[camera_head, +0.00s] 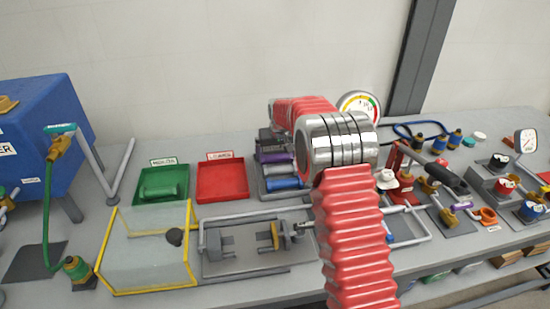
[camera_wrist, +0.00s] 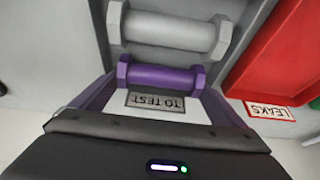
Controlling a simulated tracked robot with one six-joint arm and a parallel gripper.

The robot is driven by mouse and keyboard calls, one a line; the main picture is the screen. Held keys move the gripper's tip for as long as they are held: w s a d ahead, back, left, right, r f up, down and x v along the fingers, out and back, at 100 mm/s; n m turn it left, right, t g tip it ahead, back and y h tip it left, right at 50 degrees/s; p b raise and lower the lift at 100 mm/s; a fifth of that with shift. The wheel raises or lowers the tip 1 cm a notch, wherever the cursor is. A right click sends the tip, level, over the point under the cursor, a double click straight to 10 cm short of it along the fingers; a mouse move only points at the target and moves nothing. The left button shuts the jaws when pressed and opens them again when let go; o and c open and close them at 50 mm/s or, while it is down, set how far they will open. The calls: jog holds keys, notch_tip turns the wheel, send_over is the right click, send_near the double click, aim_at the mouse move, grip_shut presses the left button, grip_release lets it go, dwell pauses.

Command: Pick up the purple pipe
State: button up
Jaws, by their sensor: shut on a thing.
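The purple pipe (camera_wrist: 160,77) has a flange at each end and lies crosswise in the wrist view. My gripper (camera_wrist: 160,88) is shut on it, with a finger running up to each end. In the head view the purple pipe (camera_head: 274,157) shows at the back of the "TO TEST" tray (camera_head: 262,187), left of my red arm. I cannot tell whether the pipe touches the tray.
A grey pipe (camera_wrist: 168,32) lies close beside the purple one, and a blue pipe (camera_head: 285,183) lies nearer the front. The red "LEAKS" tray (camera_head: 222,196) is empty. The green tray (camera_head: 148,200) holds a green piece. A yellow-framed clear guard (camera_head: 125,270) stands in front.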

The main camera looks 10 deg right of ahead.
aim_at(276, 155)
jog(key=shift+r, duration=0.15)
notch_tip(276, 155, up, 10)
dwell(0.5)
dwell(0.4)
